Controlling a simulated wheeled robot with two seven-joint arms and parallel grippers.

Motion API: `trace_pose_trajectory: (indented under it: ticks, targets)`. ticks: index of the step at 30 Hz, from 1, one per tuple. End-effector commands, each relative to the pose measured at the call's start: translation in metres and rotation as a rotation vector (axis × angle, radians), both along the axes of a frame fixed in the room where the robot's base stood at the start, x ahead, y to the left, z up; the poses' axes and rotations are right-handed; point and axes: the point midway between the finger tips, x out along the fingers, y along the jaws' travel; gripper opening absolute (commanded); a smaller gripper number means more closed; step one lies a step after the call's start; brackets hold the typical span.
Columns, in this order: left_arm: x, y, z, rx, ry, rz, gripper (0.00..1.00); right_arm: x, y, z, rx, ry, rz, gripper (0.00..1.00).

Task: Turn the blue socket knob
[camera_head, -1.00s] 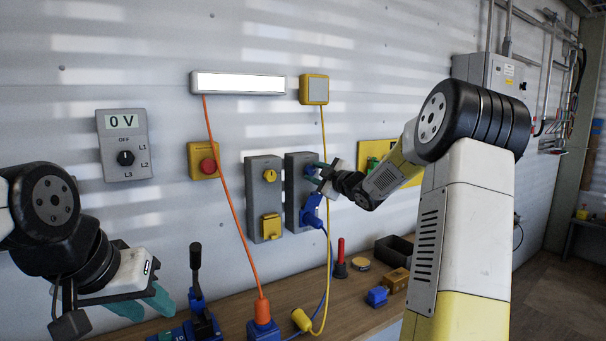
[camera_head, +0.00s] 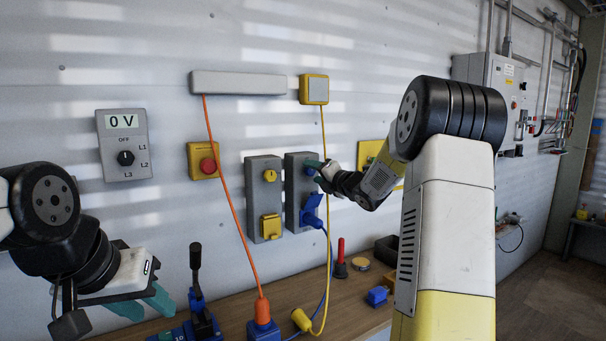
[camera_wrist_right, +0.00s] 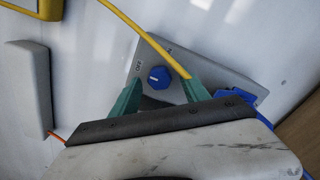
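The blue socket knob (camera_head: 310,171) is on the upper part of the right grey socket box (camera_head: 293,205) on the wall. In the right wrist view the knob (camera_wrist_right: 158,77) shows a white mark on its left side, towards the "OFF" label. My right gripper (camera_head: 318,170) is at the knob. Its two teal fingers are apart in the wrist view (camera_wrist_right: 163,84), with the knob seen between the tips; I cannot tell whether they touch it. My left gripper (camera_head: 156,313) is open and empty at lower left, away from the sockets.
A blue plug (camera_head: 311,210) with a cable sits below the knob. A yellow cable (camera_head: 325,140) hangs close to my right gripper. The left socket box (camera_head: 254,200) has a yellow knob. A grey lamp bar (camera_head: 238,83) is above. The bench (camera_head: 345,310) holds several items.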

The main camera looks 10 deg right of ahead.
Motion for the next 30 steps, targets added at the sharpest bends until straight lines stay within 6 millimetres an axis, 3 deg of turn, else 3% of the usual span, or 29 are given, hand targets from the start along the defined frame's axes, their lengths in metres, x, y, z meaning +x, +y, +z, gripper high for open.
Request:
trace_pose_trajectory:
  ticks: [6,22,30]
  targets:
    - [0.000,0.000,0.000,0.000,0.000,0.000,0.36,-0.002,-0.001,0.000,0.001,0.000,0.000,0.54]
    - [0.000,0.000,0.000,0.000,0.000,0.000,0.36,-0.050,-0.018,0.000,0.002,0.001,0.000,0.54]
    - [0.000,0.000,0.000,0.000,0.000,0.000,0.36,-0.057,-0.021,0.000,0.003,0.001,0.000,0.54]
